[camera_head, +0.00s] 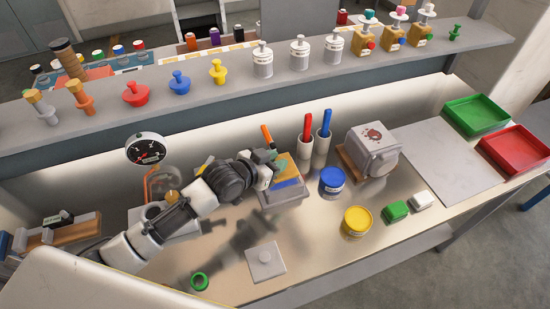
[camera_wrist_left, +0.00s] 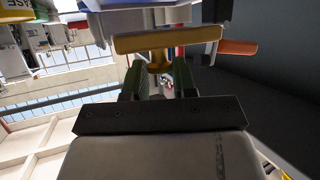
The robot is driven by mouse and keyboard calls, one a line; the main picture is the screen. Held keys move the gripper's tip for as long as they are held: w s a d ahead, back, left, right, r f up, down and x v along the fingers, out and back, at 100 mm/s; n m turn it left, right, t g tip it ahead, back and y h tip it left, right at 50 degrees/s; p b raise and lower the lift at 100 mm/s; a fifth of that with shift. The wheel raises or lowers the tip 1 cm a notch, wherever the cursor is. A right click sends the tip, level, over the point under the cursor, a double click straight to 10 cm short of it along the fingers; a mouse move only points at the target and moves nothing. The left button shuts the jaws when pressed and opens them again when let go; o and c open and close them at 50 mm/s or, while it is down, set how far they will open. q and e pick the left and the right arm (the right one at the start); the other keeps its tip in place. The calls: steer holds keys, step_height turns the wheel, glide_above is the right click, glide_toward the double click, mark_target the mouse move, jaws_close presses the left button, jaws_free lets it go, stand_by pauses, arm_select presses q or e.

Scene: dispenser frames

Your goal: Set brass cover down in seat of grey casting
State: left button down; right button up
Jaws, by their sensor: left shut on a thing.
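The brass cover (camera_head: 287,164) is a yellowish plate at the end of my left arm in the head view. In the left wrist view the cover (camera_wrist_left: 167,40) shows edge-on, with a brass knob (camera_wrist_left: 158,66) between the fingers. My left gripper (camera_head: 272,168) is shut on the cover, at this knob. The grey casting (camera_head: 283,196) is a block with a blue patch on top, just below the cover. Its grey side (camera_wrist_left: 165,17) shows beyond the cover in the wrist view. I cannot tell whether they touch; the seat is mostly hidden. My right gripper is out of view.
An orange-handled item (camera_head: 267,136) stands close behind the gripper. Two white holders (camera_head: 306,148) with red and blue sticks and a blue tin (camera_head: 332,181) are to the right.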

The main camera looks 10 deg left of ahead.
arm_select(q)
steer(key=shift+f, duration=0.65)
stand_by(0.3)
steer(key=shift+p, duration=0.5)
stand_by(0.9)
steer(key=shift+f+b, duration=0.55)
steer(key=shift+f, duration=0.25)
steer(key=c, duration=0.8)
jaws_free()
steer(key=shift+s, duration=0.1)
